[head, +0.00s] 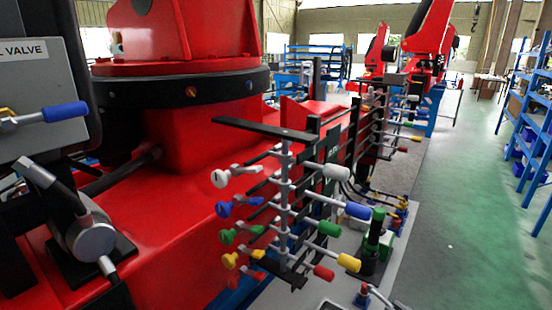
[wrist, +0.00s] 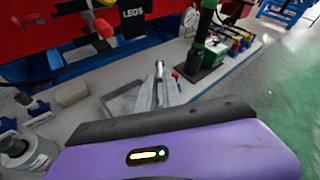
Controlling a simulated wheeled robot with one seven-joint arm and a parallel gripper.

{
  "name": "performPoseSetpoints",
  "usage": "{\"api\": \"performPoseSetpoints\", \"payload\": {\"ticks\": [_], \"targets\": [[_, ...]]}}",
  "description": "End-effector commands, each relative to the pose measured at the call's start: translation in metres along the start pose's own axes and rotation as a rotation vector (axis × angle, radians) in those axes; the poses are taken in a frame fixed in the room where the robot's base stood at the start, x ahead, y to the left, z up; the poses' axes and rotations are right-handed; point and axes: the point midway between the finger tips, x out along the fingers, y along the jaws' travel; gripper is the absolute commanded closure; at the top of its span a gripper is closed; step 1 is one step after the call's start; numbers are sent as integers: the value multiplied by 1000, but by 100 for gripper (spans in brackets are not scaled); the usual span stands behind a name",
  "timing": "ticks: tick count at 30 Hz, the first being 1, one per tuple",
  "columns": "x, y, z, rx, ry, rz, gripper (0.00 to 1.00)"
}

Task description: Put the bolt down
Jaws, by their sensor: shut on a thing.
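In the wrist view my gripper (wrist: 159,80) has its grey fingers close together at the tips. It is shut on the bolt (wrist: 159,67), a small grey metal piece showing at the fingertips. Most of the bolt is hidden by the fingers, and its length cannot be told. Behind and to the left of the fingers, a shallow grey tray (wrist: 117,105) lies on the pale grey surface (wrist: 85,120). I cannot tell how high the bolt is above it. The gripper is not clearly seen in the head view.
A green and black device (wrist: 207,58) stands right of the gripper; it also shows in the head view (head: 375,245). A lever rack (head: 285,200) with coloured handles stands before the red crane (head: 190,130). Grey cylindrical parts (wrist: 30,150) stand at lower left. Green floor lies right.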

Motion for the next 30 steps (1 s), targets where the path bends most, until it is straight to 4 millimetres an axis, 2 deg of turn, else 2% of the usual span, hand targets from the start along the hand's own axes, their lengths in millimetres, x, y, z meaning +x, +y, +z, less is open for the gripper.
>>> {"api": "performPoseSetpoints", "payload": {"ticks": [1,6,12,18,28,30], "targets": [[-1,3,-22,24,20,-43,100],[-13,15,-88,81,58,-178,100],[-30,48,-148,107,74,-244,100],[-38,75,-173,100,66,-237,100],[-40,82,-175,94,62,-231,100],[-42,88,-172,90,59,-218,100]]}}
